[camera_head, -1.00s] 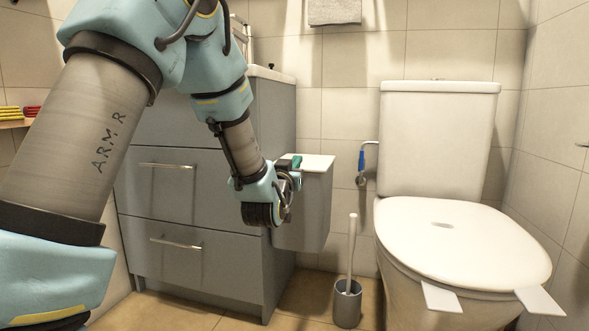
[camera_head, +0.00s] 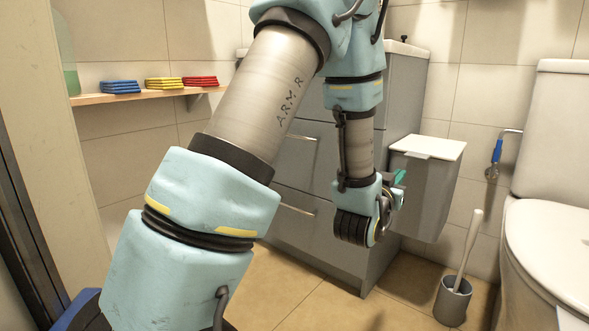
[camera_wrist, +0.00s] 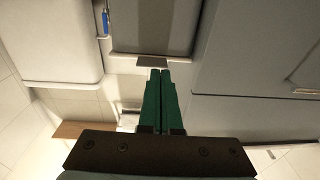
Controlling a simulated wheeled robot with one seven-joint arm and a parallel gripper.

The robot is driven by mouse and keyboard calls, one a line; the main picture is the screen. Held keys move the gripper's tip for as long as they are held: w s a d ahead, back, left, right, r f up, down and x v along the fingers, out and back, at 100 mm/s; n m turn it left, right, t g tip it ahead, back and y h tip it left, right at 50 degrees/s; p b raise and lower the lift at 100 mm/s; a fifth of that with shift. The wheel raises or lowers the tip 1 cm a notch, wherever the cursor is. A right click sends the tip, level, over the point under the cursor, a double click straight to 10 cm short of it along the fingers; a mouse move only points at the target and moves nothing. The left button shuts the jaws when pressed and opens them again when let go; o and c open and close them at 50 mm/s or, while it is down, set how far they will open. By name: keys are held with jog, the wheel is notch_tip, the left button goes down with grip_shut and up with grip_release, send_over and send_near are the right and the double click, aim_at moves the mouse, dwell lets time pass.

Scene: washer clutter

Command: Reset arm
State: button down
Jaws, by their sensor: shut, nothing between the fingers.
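My gripper (camera_wrist: 159,78) shows in the wrist view as two green fingers side by side with their tips together. It is shut and empty. In the head view my gripper (camera_head: 399,177) is mostly hidden behind my wrist, with only a bit of green showing. My arm hangs bent in front of the grey vanity cabinet (camera_head: 300,165), with the wrist low, near the grey bin with a white lid (camera_head: 428,147). I cannot tell whether the gripper touches the bin.
The toilet (camera_head: 550,235) stands at the right, with a toilet brush in its holder (camera_head: 453,300) beside it. Floor tiles (camera_head: 310,300) in front of the cabinet look clear.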

jog(key=w+a+n+g+y+p, duration=0.3)
jog(key=a+g+y+p, duration=0.4)
jog(key=a, duration=1.1)
jog(key=s+a+r+n+g+y+p, duration=0.2)
jog(key=s+a+g+p, duration=0.1)
jog(key=s+a, duration=0.5)
jog(key=s+a+r+n+g+y+p, duration=0.25)
jog(key=s+a, duration=0.35)
jog(key=a, duration=0.3)
notch_tip(320, 180, up, 36)
jog(key=p, duration=3.6)
jog(key=shift+m, duration=0.35)
